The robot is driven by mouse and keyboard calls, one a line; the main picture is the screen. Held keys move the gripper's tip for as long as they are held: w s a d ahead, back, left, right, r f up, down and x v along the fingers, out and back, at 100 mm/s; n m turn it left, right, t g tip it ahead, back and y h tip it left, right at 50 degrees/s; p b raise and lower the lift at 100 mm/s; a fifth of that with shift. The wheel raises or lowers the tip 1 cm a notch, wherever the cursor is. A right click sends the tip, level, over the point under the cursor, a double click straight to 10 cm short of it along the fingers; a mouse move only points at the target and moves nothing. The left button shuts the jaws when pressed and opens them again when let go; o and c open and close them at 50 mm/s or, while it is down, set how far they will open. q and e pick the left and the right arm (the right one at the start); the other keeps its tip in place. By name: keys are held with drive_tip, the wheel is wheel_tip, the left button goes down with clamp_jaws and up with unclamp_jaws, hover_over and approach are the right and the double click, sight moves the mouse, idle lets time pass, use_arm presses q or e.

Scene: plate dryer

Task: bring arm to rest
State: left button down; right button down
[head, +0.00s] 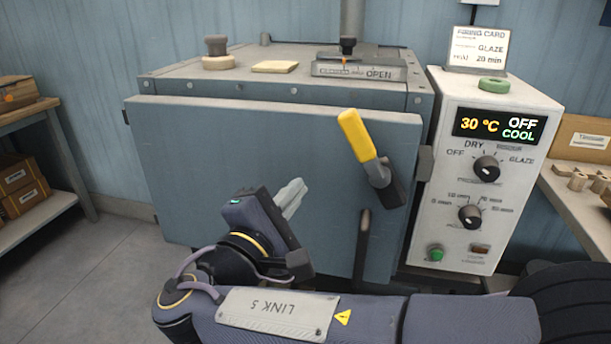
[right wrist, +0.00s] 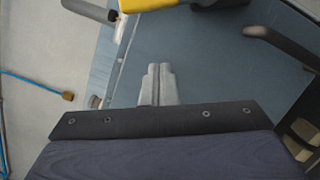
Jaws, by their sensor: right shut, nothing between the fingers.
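My right gripper (head: 291,196) is in front of the blue-grey door of the dryer (head: 240,150), with its pale fingers together and nothing between them. The shut fingers also show in the right wrist view (right wrist: 158,84). The arm comes in from the right along the bottom of the head view. The door looks closed. Its yellow-gripped lever (head: 357,134) tilts up to the left, apart from my fingers; the yellow grip (right wrist: 150,4) also shows in the right wrist view. My left gripper is not in view.
A dark vertical door handle (head: 362,245) stands right of my gripper. The control box (head: 490,170) reads 30 °C, OFF, COOL. A shelf with boxes (head: 22,190) is at left, a bench (head: 580,205) with wooden pieces at right. Floor at lower left is clear.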

drive_tip(key=shift+s+a+f, duration=0.1)
drive_tip(key=shift+s+a, duration=0.05)
drive_tip(key=shift+s, duration=0.2)
drive_tip(key=s+d+f+m+g, duration=0.1)
drive_tip(key=d+f+m+g, duration=0.2)
drive_tip(key=d, duration=0.4)
drive_tip(key=d+f+m+g+y, duration=0.1)
drive_tip(key=d+f+g, duration=0.35)
drive_tip(key=d, duration=0.25)
drive_tip(key=s+d+f+m+g, duration=0.1)
drive_tip(key=d+f+m+g, duration=0.15)
drive_tip(key=d+f, duration=0.4)
drive_tip(key=s+d+f+m+g+y, duration=0.1)
drive_tip(key=s+f+m+y, duration=0.3)
drive_tip(key=s+m+y, duration=0.3)
drive_tip(key=s+d+f+m+y, duration=0.2)
drive_tip(key=s+f+m+y, duration=0.3)
drive_tip(key=s, duration=0.4)
wheel_tip(320, 180, up, 19)
drive_tip(key=m+p, duration=0.1)
drive_tip(key=p, duration=1.7)
drive_tip(key=shift+a+g+h, duration=0.25)
drive_tip(key=shift+g+h, duration=0.05)
drive_tip(key=shift+h, duration=0.1)
